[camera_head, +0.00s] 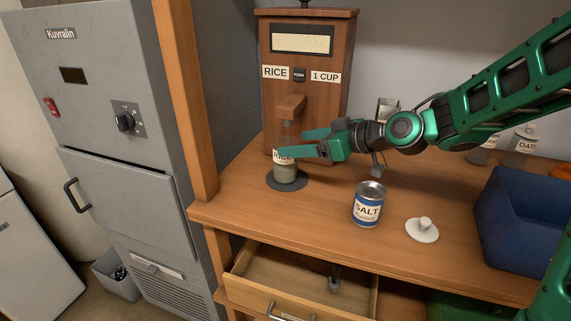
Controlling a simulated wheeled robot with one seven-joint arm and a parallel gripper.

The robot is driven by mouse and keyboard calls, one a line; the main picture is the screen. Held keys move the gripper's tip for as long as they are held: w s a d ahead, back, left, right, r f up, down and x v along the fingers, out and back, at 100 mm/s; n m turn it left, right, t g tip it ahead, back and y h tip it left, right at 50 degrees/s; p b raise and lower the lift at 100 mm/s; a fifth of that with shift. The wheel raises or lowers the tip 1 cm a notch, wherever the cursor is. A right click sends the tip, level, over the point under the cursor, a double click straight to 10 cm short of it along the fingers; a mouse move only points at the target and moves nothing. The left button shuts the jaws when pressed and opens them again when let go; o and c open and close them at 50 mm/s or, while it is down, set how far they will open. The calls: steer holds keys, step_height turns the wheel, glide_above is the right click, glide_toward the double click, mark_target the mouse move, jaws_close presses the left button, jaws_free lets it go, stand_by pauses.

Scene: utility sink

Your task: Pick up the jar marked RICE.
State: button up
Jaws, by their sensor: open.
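The jar marked RICE (285,173) stands upright on a dark round mat (271,184), under the spout of the wooden rice dispenser (304,91). It is clear glass with greyish contents in its lower part and a white label. My gripper (304,142) reaches in from the right, its green fingers open and level with the jar's upper part. One finger crosses in front of the label and partly covers it; the other lies higher, at the jar's right or behind it. I cannot tell whether either finger touches the glass.
A SALT can (367,205) and a white knobbed lid (422,229) stand on the wooden counter (325,215). A blue bin (524,219) is at the right, with jars, one marked OAT (521,146), behind it. An open drawer (300,280) juts out below. A wooden post (184,100) stands left.

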mark_target(285, 144)
steer(key=x, duration=0.5)
steer(key=shift+s+a, duration=0.1)
steer(key=shift+a, duration=0.1)
steer(key=c, duration=1.7)
steer(key=shift+r, duration=0.1)
